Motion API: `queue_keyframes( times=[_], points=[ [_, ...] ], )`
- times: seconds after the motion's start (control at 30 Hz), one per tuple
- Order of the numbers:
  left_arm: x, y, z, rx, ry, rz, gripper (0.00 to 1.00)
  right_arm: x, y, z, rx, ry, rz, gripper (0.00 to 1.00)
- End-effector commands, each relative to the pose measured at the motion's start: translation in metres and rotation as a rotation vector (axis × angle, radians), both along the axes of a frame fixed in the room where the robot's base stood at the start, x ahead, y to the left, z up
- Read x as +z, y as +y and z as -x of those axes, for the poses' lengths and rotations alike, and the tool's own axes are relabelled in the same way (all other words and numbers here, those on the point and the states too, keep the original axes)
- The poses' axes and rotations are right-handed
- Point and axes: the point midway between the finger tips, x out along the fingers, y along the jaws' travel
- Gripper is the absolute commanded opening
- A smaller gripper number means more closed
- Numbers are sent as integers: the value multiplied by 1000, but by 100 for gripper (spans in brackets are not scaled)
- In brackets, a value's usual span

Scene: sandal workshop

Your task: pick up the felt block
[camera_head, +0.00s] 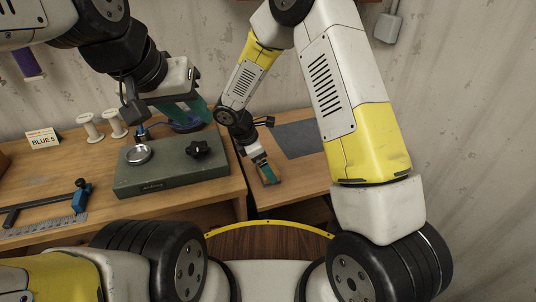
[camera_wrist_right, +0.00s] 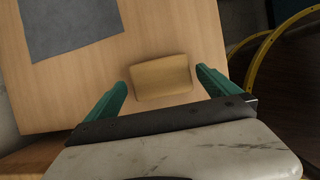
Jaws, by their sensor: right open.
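The felt block appears as a tan, slightly curved block (camera_wrist_right: 161,76) lying on a wooden table in the right wrist view. My right gripper (camera_wrist_right: 161,79) is open, with one teal finger on each side of the block and gaps between them and it. In the head view my right gripper (camera_head: 265,168) is low over the small table at the right, and it largely hides the block there. My left gripper (camera_head: 183,106) is above the back of the green-grey box; whether its teal fingers are apart is unclear.
A dark grey sheet (camera_head: 298,138) lies behind my right gripper. The green-grey box (camera_head: 160,178) bears a metal dish (camera_head: 138,154) and a black knob (camera_head: 198,150). White spools (camera_head: 90,127), a "BLUE 5" card (camera_head: 42,139) and a blue-and-black clamp (camera_head: 80,194) are at the left.

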Motion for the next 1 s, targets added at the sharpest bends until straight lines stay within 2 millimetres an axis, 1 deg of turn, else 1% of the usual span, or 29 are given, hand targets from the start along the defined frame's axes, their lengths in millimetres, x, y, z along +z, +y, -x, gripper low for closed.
queue_keyframes(
  times=[0.03, 0.13, 0.23, 0.4, 0.47, 0.5, 0.7, 0.9, 1.0],
  points=[
    [0, 0, 0, 0, 0, 0, 36, -9, -4, 1, 1, 4, 3, 100],
    [0, 0, 0, 0, 0, 0, 36, -22, -9, -1, -1, 2, 2, 100],
    [0, 0, 0, 0, 0, 0, 36, -26, -11, -2, -1, 1, 0, 100],
    [0, 0, 0, 0, 0, 0, 36, -26, -10, -3, -1, 0, 0, 100],
    [0, 0, 0, 0, 0, 0, 36, -26, -10, -3, -1, 0, 0, 88],
    [0, 0, 0, 0, 0, 0, 36, -26, -10, -3, -1, 0, 0, 80],
    [0, 0, 0, 0, 0, 0, 36, -25, -10, -3, -1, 0, 0, 42],
    [0, 0, 0, 0, 0, 0, 36, -25, -10, -3, -1, -2, -1, 42],
    [0, 0, 0, 0, 0, 0, 36, -19, -10, -4, -2, -3, -1, 42]
  ],
)
